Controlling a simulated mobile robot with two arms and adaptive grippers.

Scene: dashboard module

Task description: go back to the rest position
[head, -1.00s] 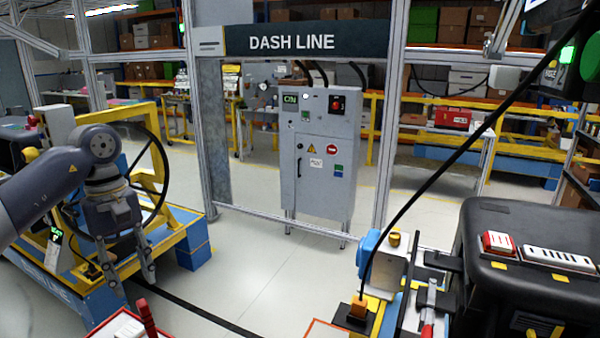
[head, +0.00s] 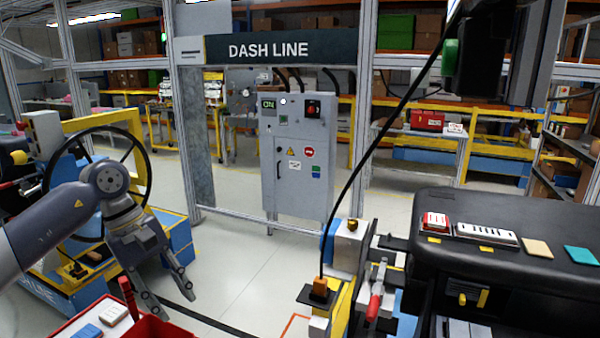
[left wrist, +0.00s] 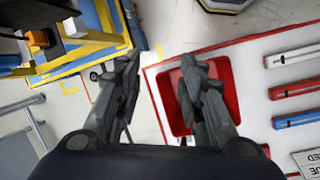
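My left gripper (head: 177,304) hangs at the lower left of the head view, its two fingers spread and nothing between them. In the left wrist view the open left gripper (left wrist: 160,68) shows floor and the edge of a red bin (left wrist: 158,95) behind its fingers. The same bin (head: 165,328) shows at the bottom of the head view, just below the gripper. I see no contact between them. My right gripper is in neither view.
A steering-wheel stand (head: 88,127) on a blue and yellow cart is left of my gripper. A black dashboard module (head: 550,210) and a fixture with a red-handled clamp (head: 375,300) fill the right. A grey control cabinet (head: 296,190) stands ahead. Floor between is clear.

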